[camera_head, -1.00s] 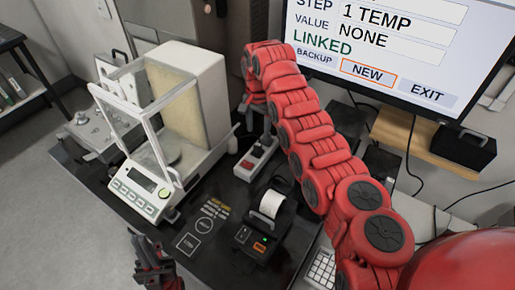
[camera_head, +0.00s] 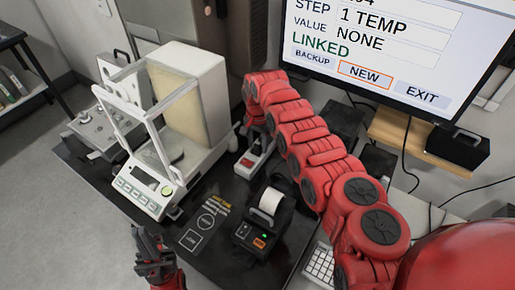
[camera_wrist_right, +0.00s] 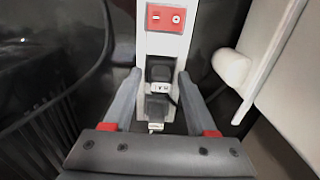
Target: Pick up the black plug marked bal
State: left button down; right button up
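A white power strip (camera_wrist_right: 166,46) with a red switch fills the middle of the right wrist view. Two black plugs sit in it: a farther one (camera_wrist_right: 160,72) and a nearer one (camera_wrist_right: 158,108), each with a small white label. The labels are too small to read, so I cannot tell which says bal. My right gripper (camera_wrist_right: 157,88) is open, its fingers on either side of the strip near the plugs, with nothing visibly clamped. In the head view the strip (camera_head: 250,163) shows partly; my right arm hides its far end. My left gripper (camera_head: 153,238) is at the lower left, apart from the strip.
A balance (camera_head: 143,183) with a glass draft shield stands left of the strip. A small printer (camera_head: 262,220) with a paper roll stands in front of it. A monitor (camera_head: 400,50) is at the back right. A dark cable runs beside the plugs.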

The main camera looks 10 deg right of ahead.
grip_shut()
jog(key=shift+r, duration=0.1)
